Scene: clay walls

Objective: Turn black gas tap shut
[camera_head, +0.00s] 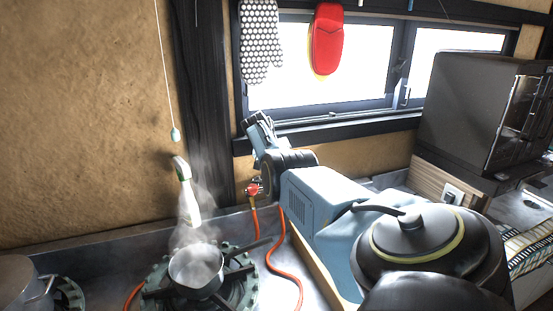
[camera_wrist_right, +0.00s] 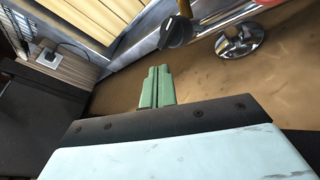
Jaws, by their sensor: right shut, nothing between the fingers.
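The black gas tap (camera_wrist_right: 176,32) shows in the right wrist view as a dark knob on a brass-coloured pipe, at the top just right of centre. My right gripper (camera_wrist_right: 157,72) has its green fingers together and empty. In that picture their tips lie just below and left of the knob, with a visible gap between them. In the head view my right arm reaches from the lower right to the wall below the window, and the black tap cannot be made out there. A red fitting (camera_head: 254,188) with an orange hose shows beside my wrist. My left gripper is out of view.
A steaming pot (camera_head: 196,271) stands on a gas burner, with a white-green spray bottle (camera_head: 187,195) behind it. An orange hose (camera_head: 281,250) runs across the counter. A chrome round fitting (camera_wrist_right: 240,40) sits right of the knob. A dark oven (camera_head: 465,105) stands at right.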

